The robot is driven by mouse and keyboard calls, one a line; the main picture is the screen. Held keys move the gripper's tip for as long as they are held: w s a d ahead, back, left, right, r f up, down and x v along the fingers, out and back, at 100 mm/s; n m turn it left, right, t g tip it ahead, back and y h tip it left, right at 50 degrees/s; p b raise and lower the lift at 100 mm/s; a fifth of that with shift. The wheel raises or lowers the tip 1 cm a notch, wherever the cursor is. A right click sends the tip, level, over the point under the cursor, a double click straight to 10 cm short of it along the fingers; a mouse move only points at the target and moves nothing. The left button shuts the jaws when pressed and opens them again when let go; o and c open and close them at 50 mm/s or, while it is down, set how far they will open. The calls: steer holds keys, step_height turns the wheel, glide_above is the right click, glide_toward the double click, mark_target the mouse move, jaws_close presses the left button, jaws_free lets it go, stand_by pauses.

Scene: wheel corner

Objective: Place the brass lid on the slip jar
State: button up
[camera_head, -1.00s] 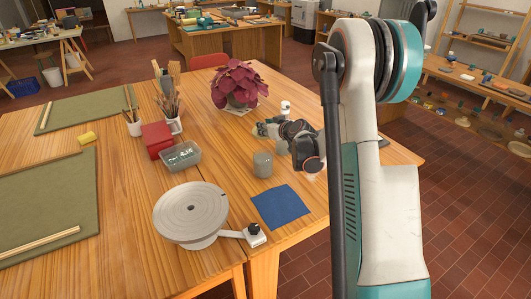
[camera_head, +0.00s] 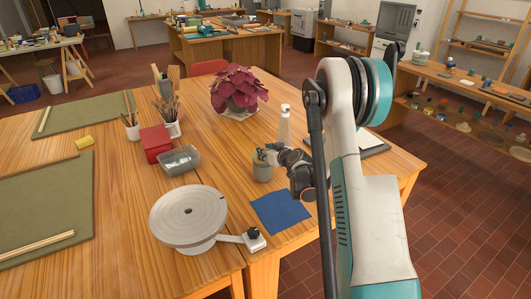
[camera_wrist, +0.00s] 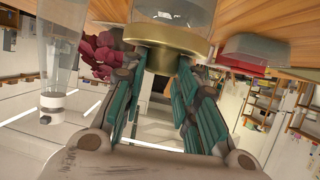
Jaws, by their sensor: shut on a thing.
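The slip jar (camera_head: 262,173) is a small greyish glass jar standing upright on the wooden table, left of my arm. My gripper (camera_head: 264,154) is at the jar's top in the head view, its fingers hiding the rim. In the wrist view, my gripper (camera_wrist: 166,58) is shut on the round brass lid (camera_wrist: 170,41), with a teal finger on each side. The clear jar (camera_wrist: 180,12) shows directly against the lid there. I cannot tell whether the lid is fully seated. In the head view the lid is hidden by the fingers.
A grey turntable (camera_head: 188,212) and blue cloth (camera_head: 281,210) lie in front of the jar. A potted plant (camera_head: 238,88) and a clear bottle (camera_head: 284,124) stand behind.

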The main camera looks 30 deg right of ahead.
steer(key=o, duration=1)
steer(key=shift+o, duration=0.2)
steer(key=shift+s+r, duration=0.15)
steer(key=p+v, duration=0.2)
steer(key=v, duration=0.9)
steer(key=shift+s+p, duration=0.3)
steer(key=shift+r, duration=0.1)
